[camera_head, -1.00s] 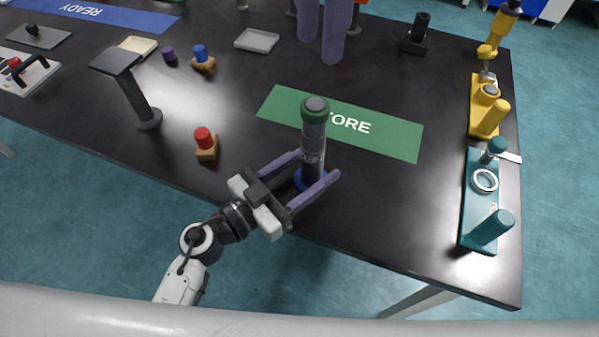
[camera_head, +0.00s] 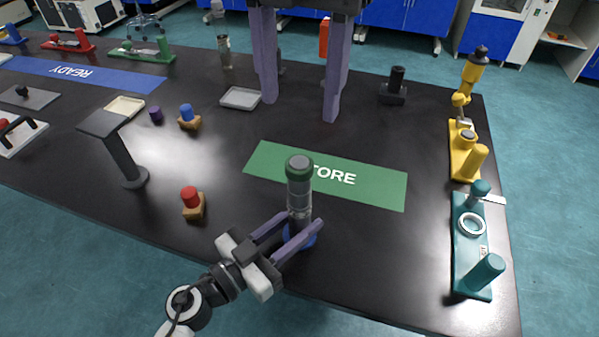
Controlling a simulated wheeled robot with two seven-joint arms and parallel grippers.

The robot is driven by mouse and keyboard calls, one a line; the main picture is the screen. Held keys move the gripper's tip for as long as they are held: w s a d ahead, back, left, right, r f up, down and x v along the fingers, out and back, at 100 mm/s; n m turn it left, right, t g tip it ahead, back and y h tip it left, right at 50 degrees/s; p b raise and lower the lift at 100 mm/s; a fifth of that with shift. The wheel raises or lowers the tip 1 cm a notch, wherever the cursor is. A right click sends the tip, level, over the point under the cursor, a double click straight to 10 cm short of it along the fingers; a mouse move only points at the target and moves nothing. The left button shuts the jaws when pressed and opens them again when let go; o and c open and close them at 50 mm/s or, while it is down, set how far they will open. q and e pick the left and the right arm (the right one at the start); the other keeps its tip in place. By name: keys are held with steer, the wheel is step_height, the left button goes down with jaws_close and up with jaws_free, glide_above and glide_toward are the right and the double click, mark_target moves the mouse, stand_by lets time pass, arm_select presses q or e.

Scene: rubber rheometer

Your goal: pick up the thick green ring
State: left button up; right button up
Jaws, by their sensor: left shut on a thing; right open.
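A thick green ring (camera_head: 299,169) sits around the top of an upright clear cylinder (camera_head: 299,203). The cylinder has a grey top and a blue base (camera_head: 301,240), near the table's front edge. My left gripper (camera_head: 298,230) is shut on the lower part of the cylinder, its two purple fingers on either side, partly hiding the base. My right gripper (camera_head: 300,109) hangs at the top middle, behind and above the ring. Its two purple fingers point down, apart and empty.
A green STORE mat (camera_head: 380,188) lies behind the cylinder. A teal fixture (camera_head: 471,258) and a yellow fixture (camera_head: 463,150) stand at the right. A red-topped piece (camera_head: 191,200) and a dark stand (camera_head: 122,155) are at the left. A shallow grey tray (camera_head: 240,98) lies farther back.

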mark_target(300, 163)
step_height(300, 163, down, 12)
steer(key=n, duration=0.5)
steer(key=shift+r, duration=0.25)
steer(key=c, duration=1.1)
steer(key=shift+r, duration=7.55)
arm_select(q)
steer(key=o, duration=1.2)
